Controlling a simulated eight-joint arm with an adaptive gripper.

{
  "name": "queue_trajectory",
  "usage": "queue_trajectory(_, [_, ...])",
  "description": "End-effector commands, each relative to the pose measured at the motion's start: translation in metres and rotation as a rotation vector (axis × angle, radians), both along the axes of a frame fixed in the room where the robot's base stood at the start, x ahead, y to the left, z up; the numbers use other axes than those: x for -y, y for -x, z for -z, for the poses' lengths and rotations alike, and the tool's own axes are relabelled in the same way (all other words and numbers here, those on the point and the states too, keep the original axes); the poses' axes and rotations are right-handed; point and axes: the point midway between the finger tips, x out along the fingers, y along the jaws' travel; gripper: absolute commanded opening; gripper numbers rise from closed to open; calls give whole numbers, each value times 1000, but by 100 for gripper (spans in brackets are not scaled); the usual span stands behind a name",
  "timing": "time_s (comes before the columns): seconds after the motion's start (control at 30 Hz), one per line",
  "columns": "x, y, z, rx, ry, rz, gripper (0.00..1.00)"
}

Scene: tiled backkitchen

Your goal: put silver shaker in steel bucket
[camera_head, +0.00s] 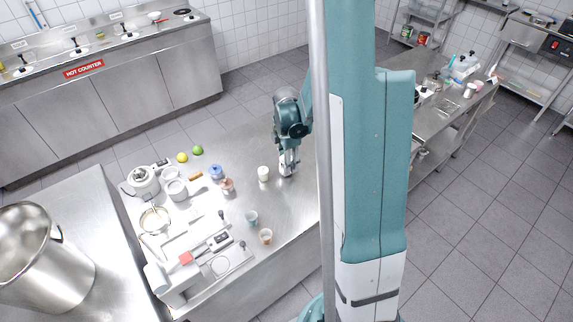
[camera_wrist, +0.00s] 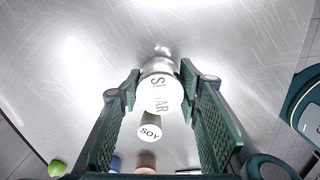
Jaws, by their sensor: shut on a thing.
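My gripper (camera_head: 288,163) is low over the steel table, toward its far right part. In the wrist view, my gripper's fingers (camera_wrist: 165,85) are shut on the silver shaker (camera_wrist: 158,66), which has a shiny metal body and a pale round end lettered "SUGAR". In the head view the shaker (camera_head: 287,169) shows small between the fingers; whether it touches the table is unclear. The steel bucket (camera_head: 70,275) is a large, open, shiny vessel on the counter at the lower left of the head view. Its floor is hidden.
A white pot lettered "SOY" (camera_wrist: 150,132) stands close beside the shaker; it also shows in the head view (camera_head: 263,178). Cups, a blue-lidded jar (camera_head: 217,172), a kettle (camera_head: 144,181), scales and a strainer (camera_head: 155,219) crowd the table between my gripper and the bucket.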

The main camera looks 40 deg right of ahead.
Motion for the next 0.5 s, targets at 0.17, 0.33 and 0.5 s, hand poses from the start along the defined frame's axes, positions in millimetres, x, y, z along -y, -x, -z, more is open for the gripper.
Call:
queue_trajectory(0.17, [0, 0, -14, 0, 0, 0, 18])
queue_trajectory(0.33, [0, 0, -33, 0, 0, 0, 18])
queue_trajectory(0.5, [0, 0, -54, 0, 0, 0, 18])
